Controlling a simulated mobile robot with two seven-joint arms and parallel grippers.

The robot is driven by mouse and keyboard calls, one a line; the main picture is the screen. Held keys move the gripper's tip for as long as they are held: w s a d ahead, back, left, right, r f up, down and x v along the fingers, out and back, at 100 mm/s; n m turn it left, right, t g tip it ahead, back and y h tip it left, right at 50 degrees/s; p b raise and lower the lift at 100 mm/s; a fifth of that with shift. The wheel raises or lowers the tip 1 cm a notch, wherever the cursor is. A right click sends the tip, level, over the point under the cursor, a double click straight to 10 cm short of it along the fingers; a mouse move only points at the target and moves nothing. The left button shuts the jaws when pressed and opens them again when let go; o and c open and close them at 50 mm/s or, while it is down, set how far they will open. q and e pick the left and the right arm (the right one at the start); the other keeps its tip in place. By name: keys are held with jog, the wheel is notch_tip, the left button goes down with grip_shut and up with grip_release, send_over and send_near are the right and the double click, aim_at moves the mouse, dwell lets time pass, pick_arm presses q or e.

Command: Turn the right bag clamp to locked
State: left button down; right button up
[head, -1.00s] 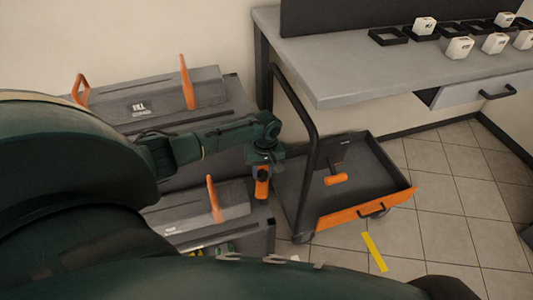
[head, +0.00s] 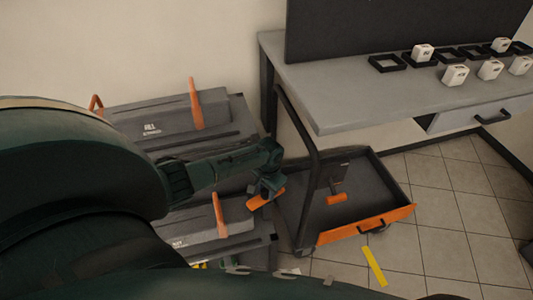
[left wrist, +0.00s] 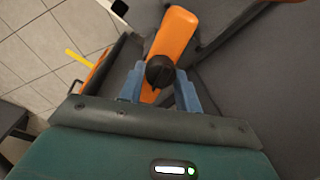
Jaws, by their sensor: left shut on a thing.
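An orange clamp handle (head: 262,200) stands at the right edge of the grey units, lying at a slant in the head view. My left gripper (head: 268,184) is over it and shut on it. In the left wrist view the orange handle (left wrist: 174,34) runs between my two blue fingers (left wrist: 158,88), with a dark round knob on top of it. The gripper hides part of the clamp's base. My right gripper is not seen.
Two grey units (head: 170,115) with other upright orange levers (head: 196,103) stand by the wall. An open grey cart (head: 372,186) with an orange front edge is just to the right. A bench (head: 370,100) carries white blocks.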

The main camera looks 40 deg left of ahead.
pick_arm(q)
jog(key=shift+s+m, duration=0.1)
jog(key=shift+m, duration=1.6)
jog(key=c, duration=1)
grip_release()
jog(key=shift+r+p, duration=0.15)
jog(key=shift+p, duration=0.15)
notch_tip(320, 180, up, 13)
jog(key=p, duration=0.2)
jog(key=shift+s+d, duration=0.15)
jog(key=shift+d, duration=0.25)
jog(key=shift+d, duration=0.1)
